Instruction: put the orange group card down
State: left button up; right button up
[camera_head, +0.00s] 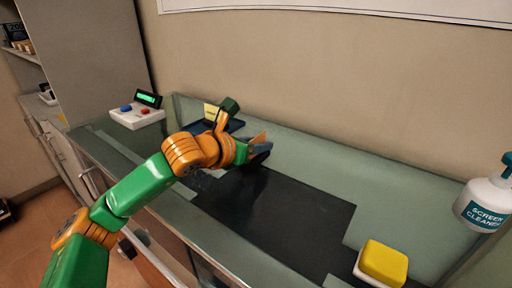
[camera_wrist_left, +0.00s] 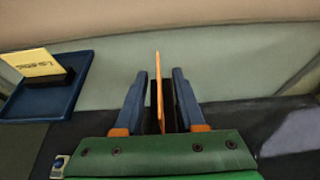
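The orange group card (camera_head: 258,138) shows beyond my left wrist in the head view, partly hidden by my gripper. In the left wrist view the orange card (camera_wrist_left: 159,85) is seen edge-on, upright, with a dark base below it. My left gripper (camera_head: 262,149) has its two blue fingers on either side of the card; they appear closed on its dark base (camera_wrist_left: 168,105). The gripper (camera_wrist_left: 160,98) is over the dark mat (camera_head: 270,205) on the counter. Whether the base touches the mat is hidden. My right gripper is not in view.
A blue tray (camera_wrist_left: 45,100) with a yellow card (camera_wrist_left: 35,62) on a dark stand lies left of the gripper. A white button box (camera_head: 137,117) stands far left. A yellow-topped block (camera_head: 384,262) and a cleaner bottle (camera_head: 485,203) are at right. The mat's middle is clear.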

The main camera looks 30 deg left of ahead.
pick_arm(q)
jog(key=x, duration=0.2)
jog(key=shift+w+d+f, duration=0.1)
jog(key=shift+w, duration=0.15)
jog(key=shift+s, duration=0.15)
grip_shut()
dwell(1.0)
